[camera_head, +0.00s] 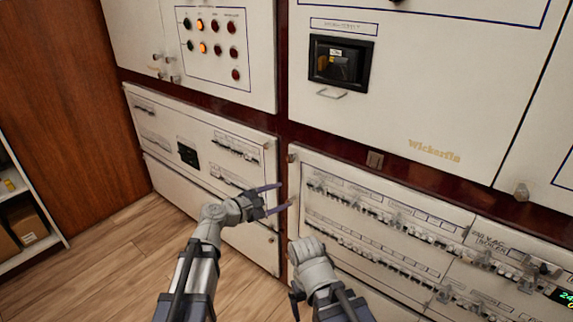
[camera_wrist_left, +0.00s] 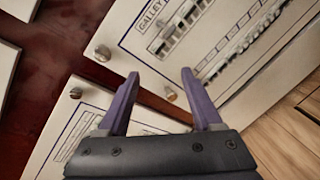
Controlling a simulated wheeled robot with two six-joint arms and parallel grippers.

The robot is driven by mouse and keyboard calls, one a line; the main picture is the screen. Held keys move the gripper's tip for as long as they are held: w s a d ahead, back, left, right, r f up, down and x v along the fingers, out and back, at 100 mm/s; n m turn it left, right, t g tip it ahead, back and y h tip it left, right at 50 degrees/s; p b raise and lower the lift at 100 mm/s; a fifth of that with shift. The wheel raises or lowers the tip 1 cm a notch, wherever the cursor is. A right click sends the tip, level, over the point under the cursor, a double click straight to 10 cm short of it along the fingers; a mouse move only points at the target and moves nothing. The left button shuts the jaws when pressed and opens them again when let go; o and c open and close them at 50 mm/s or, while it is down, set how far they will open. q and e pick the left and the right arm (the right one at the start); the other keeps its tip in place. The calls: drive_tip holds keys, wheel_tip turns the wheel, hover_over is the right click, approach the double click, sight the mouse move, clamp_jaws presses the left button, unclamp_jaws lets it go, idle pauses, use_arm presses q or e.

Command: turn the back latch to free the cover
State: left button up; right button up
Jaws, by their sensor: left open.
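My left gripper (camera_head: 286,194) is open in front of the seam between two white breaker covers, with its purple fingers spread and nothing between them. The left wrist view shows both fingers (camera_wrist_left: 160,73), with a small metal knob-like latch (camera_wrist_left: 171,93) between them, its end brownish. Another round metal latch (camera_wrist_left: 103,53) sits at the corner of the cover marked GALLEY (camera_wrist_left: 215,45), and a third (camera_wrist_left: 76,92) on the neighbouring cover. I cannot tell which one is the back latch. My right gripper (camera_head: 310,262) is low before the right cover (camera_head: 345,230); its fingers are not clear.
Rows of breakers (camera_head: 380,255) line the lower right cover. Above are a panel of lamps (camera_head: 211,40) and a dark window unit (camera_head: 340,63) with a handle. Wooden floor (camera_head: 110,260) is free at left, beside a shelf with boxes (camera_head: 25,220).

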sight(290, 160)
use_arm(q)
drive_tip(key=w+a+r+n+t, duration=0.35)
drive_tip(key=r+n, duration=0.25)
drive_tip(key=n, duration=0.2)
drive_tip(key=shift+f+x, duration=0.15)
drive_tip(key=shift+x, duration=2.1)
drive_tip(key=shift+f+x, duration=0.1)
drive_tip(key=shift+x, duration=2.2)
drive_tip(key=shift+s+d, duration=0.1)
drive_tip(key=shift+s, duration=0.05)
drive_tip(key=shift+c, duration=0.3)
clamp_jaws()
